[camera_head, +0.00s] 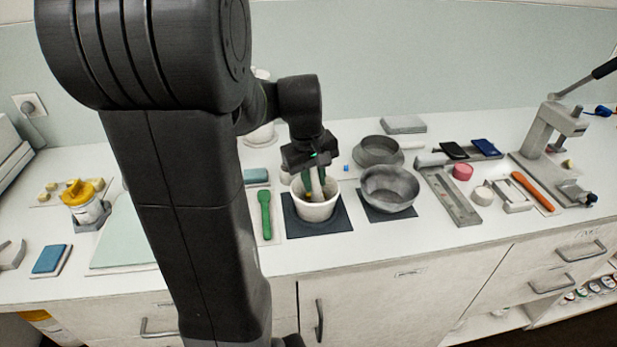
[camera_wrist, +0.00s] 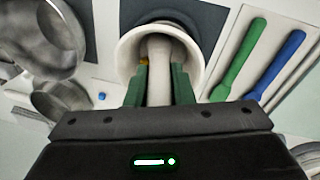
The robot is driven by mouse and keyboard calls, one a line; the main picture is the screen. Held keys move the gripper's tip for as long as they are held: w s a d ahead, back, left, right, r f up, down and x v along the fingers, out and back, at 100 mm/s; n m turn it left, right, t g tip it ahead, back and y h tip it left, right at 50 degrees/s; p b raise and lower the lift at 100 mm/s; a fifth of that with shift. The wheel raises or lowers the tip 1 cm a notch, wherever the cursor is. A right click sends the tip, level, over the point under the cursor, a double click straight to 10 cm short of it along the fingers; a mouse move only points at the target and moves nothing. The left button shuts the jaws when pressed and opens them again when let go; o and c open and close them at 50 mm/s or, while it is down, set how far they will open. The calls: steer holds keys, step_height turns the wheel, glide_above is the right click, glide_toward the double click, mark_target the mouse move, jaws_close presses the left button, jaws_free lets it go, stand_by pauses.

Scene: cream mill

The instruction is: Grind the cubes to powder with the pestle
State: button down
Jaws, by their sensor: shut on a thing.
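The white mortar (camera_head: 318,211) stands upright on a dark square mat (camera_head: 339,228) in the middle of the bench. My gripper (camera_head: 316,188) reaches down into the mortar's mouth from above. In the wrist view its two green fingers are shut on the pale pestle (camera_wrist: 158,56), one on each side. The pestle's lower part is inside the mortar (camera_wrist: 127,50). A small yellow bit (camera_wrist: 144,62) shows beside the pestle within the mortar, probably part of a cube. The rest of the mortar's floor is hidden by the pestle, fingers and wall.
A grey metal bowl (camera_head: 389,190) stands on a dark mat just right of the mortar, with a round sieve-like pan (camera_head: 378,151) behind it. A green spatula (camera_head: 265,214) lies to the left. A blue spatula (camera_wrist: 283,62) shows in the wrist view. A press (camera_head: 549,130) stands far right.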

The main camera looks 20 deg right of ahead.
steer(key=shift+w+d+f, duration=0.1)
steer(key=shift+w+d, duration=0.05)
steer(key=shift+d, duration=0.3)
steer(key=shift+w+d+r+p, duration=0.15)
steer(key=shift+w+p, duration=0.1)
steer(key=shift+w, duration=0.25)
steer(key=shift+w+d+r+p, duration=0.15)
steer(key=shift+w+p, duration=0.1)
steer(key=shift+w, duration=0.25)
steer(key=shift+s+a+f, duration=0.15)
steer(key=shift+s+a, duration=0.3)
steer(key=shift+a, duration=0.15)
steer(key=shift+s+a+f, duration=0.15)
steer(key=shift+s+a, duration=0.3)
steer(key=shift+a, duration=0.1)
